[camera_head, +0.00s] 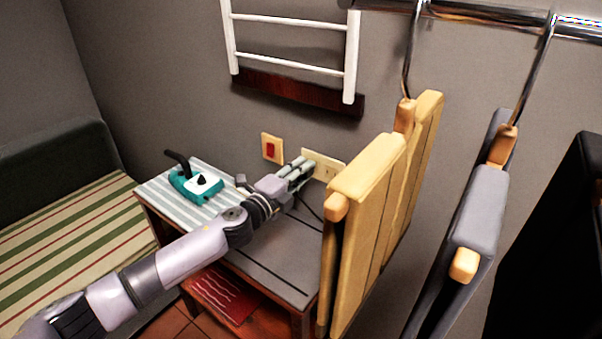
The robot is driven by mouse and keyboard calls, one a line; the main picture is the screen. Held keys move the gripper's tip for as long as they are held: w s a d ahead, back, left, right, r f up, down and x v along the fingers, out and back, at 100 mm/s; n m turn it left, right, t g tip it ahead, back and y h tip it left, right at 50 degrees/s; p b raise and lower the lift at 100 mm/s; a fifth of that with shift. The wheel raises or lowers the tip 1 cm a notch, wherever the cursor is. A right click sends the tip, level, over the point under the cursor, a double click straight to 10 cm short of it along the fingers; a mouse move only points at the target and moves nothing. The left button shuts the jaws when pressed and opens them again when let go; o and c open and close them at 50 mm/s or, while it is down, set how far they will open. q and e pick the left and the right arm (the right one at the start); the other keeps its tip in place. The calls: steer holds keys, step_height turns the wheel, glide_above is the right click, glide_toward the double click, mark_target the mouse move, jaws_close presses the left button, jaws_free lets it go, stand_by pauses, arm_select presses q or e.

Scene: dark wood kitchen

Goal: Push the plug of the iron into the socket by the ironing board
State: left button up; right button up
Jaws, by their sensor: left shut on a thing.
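The teal and white iron (184,187) rests on the striped ironing board cover (218,206), left of my gripper. The cream socket plate (332,171) is on the grey wall behind the board. My left gripper (304,170) reaches across the board to the left part of this plate and is shut on the plug. The plug itself is hidden by the fingers. A thin dark cord (309,209) hangs below the gripper. I cannot tell whether the plug touches the socket. My right gripper is out of view.
A switch plate with a red rocker (271,149) is left of the socket. A white rack (290,57) is above. A striped bed (70,235) stands left.

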arm_select(q)
steer(key=shift+w+d, duration=0.3)
steer(key=shift+w, duration=0.1)
steer(key=o, duration=1.2)
steer(key=shift+c, duration=0.2)
steer(key=v, duration=1.2)
